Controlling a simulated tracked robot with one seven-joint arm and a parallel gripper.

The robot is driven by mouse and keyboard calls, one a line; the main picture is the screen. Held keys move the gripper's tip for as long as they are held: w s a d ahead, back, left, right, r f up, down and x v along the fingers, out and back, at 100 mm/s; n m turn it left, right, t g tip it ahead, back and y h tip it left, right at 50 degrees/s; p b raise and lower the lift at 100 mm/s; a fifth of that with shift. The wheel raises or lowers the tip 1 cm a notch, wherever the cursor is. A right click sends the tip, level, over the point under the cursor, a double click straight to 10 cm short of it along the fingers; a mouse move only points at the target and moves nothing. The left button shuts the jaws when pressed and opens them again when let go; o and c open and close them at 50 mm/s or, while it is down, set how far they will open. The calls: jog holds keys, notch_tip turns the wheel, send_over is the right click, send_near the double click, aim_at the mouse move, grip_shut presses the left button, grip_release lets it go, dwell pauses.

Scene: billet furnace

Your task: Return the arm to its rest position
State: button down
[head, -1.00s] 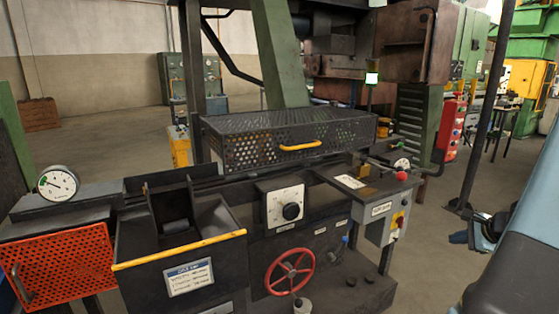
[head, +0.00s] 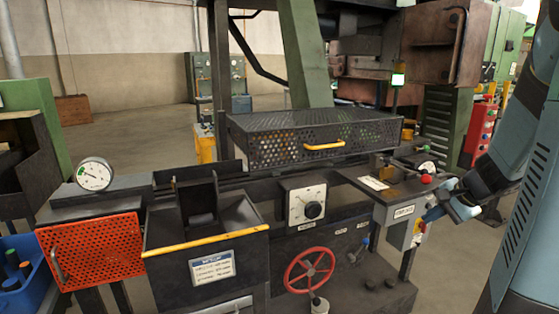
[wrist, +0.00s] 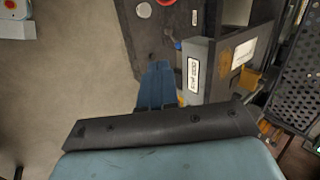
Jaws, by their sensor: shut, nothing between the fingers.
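My arm stands at the right edge of the head view, its blue-grey link upright. My gripper (head: 434,213) hangs in front of the furnace bench's right end, beside the grey control box (head: 395,222); I cannot tell the gap between them. In the wrist view my gripper's blue fingers (wrist: 156,86) are together with nothing held. The control box (wrist: 196,75) shows just right of them, with its white label and a yellow part.
The bench carries a perforated black cover (head: 300,137), a red handwheel (head: 309,270), a dial gauge (head: 95,174) and a black hopper (head: 207,235). A red mesh guard (head: 97,250) and blue bin (head: 32,275) stand left. Open floor (wrist: 70,85) lies left in the wrist view.

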jog(key=s+a+r+n+g+h, duration=0.1)
jog(key=s+a+r+n, duration=0.2)
jog(key=a, duration=0.3)
jog(key=s+a+r+n+g, duration=0.1)
jog(key=s+a+r+n, duration=0.2)
jog(key=a, duration=0.2)
jog(key=s+a+r+n+h, duration=0.1)
jog(key=s+a+r+n, duration=0.1)
jog(key=s, duration=0.3)
jog(key=s+a+r+n+t+h, duration=0.1)
jog(key=s+a+r+n, duration=0.2)
jog(key=s, duration=0.3)
jog(key=shift+s+a+r+n, duration=0.15)
jog(key=shift+r+n, duration=0.25)
jog(key=shift+n, duration=0.4)
